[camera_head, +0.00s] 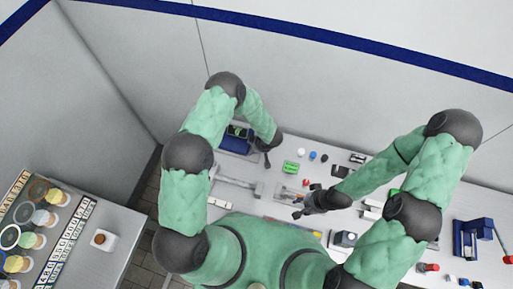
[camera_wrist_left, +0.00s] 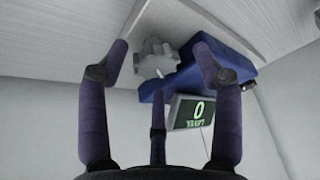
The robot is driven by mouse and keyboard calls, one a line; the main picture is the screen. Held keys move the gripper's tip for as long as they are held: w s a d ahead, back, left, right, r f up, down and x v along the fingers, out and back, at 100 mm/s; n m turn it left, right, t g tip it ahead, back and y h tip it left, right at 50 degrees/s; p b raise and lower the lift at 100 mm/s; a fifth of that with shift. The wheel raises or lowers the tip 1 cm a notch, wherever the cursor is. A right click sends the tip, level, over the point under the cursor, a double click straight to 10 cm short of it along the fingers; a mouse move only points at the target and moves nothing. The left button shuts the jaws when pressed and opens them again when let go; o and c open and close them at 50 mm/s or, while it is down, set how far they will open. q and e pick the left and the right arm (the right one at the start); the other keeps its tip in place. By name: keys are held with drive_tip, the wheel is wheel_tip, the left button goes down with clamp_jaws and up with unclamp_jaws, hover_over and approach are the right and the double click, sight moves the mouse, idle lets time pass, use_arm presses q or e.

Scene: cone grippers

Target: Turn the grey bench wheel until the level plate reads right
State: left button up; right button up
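A grey lobed wheel (camera_wrist_left: 155,58) shows in the left wrist view, beside a blue block-shaped body (camera_wrist_left: 205,72). A dark display plate (camera_wrist_left: 190,111) on that unit shows a green 0 with smaller text below, too blurred to read surely. In the head view the blue unit (camera_head: 236,141) stands at the back left of the bench, partly behind my left arm. My left gripper (camera_wrist_left: 160,65) has its fingers spread, with the wheel seen between them and nothing held. My right gripper (camera_head: 298,207) is over the middle of the bench; its fingers are too small to judge.
The white bench (camera_head: 270,178) carries a green block (camera_head: 291,167), several small coloured pieces and grey fixtures. A separate counter (camera_head: 115,257) at the left holds coloured discs and a small brown-topped cup (camera_head: 101,239).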

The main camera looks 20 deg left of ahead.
use_arm(q)
drive_tip(key=shift+d, duration=0.1)
drive_tip(key=shift+d+r, duration=0.25)
drive_tip(key=shift+r, duration=0.25)
drive_tip(key=v, duration=1.1)
drive_tip(key=shift+a, duration=0.15)
drive_tip(key=shift+s, duration=0.1)
